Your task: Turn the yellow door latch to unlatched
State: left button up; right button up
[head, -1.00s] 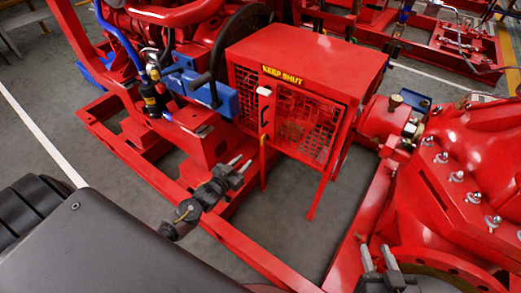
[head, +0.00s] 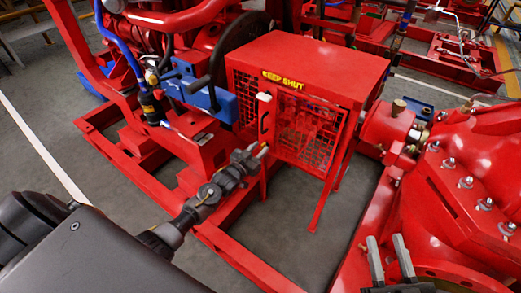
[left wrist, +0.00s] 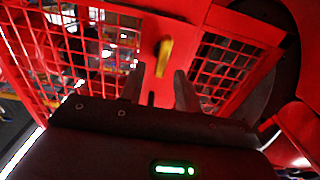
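The yellow door latch (left wrist: 163,58) shows in the left wrist view on the red frame strip between two mesh panels, roughly upright and slightly tilted. In the head view I cannot make it out; my left gripper is in front of that area. The red mesh door (head: 305,129) has a black handle (head: 264,122). My left gripper (head: 262,150) reaches the door's lower left side. In the left wrist view its two fingers (left wrist: 160,75) are apart, with the latch just beyond the gap and no visible contact. My right gripper (head: 389,246) is open and empty, low on the right.
The red cabinet (head: 308,62) has a KEEP SHUT label (head: 283,80). A red base rail (head: 240,255) runs below my left arm. The blue bracket (head: 208,98) is left of the cabinet, and the red pump casing (head: 470,190) is right.

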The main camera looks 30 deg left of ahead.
pick_arm(q)
jog(key=shift+w+d, duration=0.1)
jog(key=shift+w, duration=0.55)
pick_arm(e)
jog(key=shift+s+a+r+t+y, duration=0.15)
jog(key=shift+r+t+y, duration=0.15)
jog(key=shift+r+y, duration=0.15)
pick_arm(q)
grip_shut()
